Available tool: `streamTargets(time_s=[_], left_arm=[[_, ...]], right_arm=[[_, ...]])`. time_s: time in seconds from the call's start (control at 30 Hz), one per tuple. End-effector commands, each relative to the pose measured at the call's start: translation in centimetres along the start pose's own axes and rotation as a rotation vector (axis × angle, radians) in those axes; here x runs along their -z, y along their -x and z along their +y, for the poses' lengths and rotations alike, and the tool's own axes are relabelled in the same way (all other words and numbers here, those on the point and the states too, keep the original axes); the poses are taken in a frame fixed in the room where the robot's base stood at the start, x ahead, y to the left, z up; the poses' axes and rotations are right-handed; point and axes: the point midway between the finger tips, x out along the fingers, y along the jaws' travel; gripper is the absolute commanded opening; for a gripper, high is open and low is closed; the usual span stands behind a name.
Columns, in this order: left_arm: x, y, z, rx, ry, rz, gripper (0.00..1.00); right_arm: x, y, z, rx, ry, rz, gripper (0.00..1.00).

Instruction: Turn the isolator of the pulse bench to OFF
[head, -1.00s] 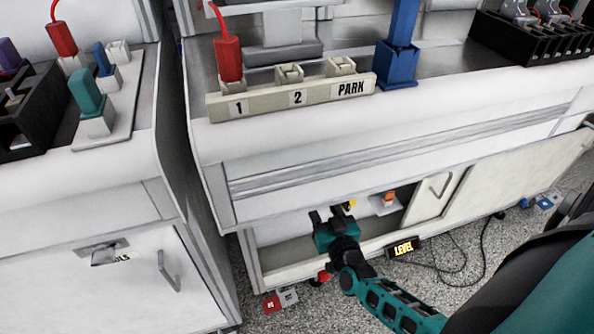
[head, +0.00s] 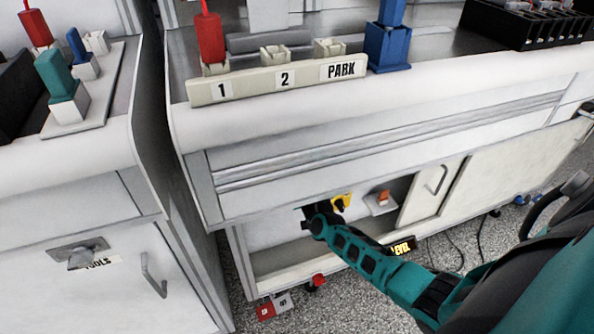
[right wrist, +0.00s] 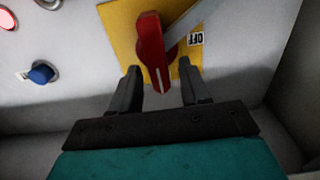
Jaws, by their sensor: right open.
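The isolator shows in the right wrist view as a red handle (right wrist: 152,55) on a yellow plate (right wrist: 122,32). The handle points nearly straight down in that picture, and an OFF label (right wrist: 196,39) is to its right. My right gripper (right wrist: 160,72) is open, with one finger on each side of the handle's lower end; I cannot tell whether either touches it. In the head view, my right gripper (head: 312,217) reaches into the open lower bay of the bench, beside the yellow plate (head: 342,202), and is partly hidden. My left gripper is not in view.
A blue button (right wrist: 41,74) is left of the plate in the right wrist view. The bench front (head: 380,140) overhangs the bay.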

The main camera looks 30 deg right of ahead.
Motion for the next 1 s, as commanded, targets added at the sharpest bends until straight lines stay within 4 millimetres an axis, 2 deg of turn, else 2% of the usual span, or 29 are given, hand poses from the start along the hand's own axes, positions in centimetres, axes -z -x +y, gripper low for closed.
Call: streamTargets(time_s=[0.13, 0.6, 1.0], left_arm=[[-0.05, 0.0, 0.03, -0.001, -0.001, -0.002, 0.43], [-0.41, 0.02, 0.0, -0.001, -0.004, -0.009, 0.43], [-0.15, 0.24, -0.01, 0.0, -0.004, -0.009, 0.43]], right_arm=[[0.01, 0.02, 0.0, 0.0, 0.0, 0.0, 0.44], [0.0, 0.05, -0.01, 0.0, 0.0, 0.0, 0.0], [0.09, 0.06, -0.13, 0.0, 0.039, -0.001, 0.0]])
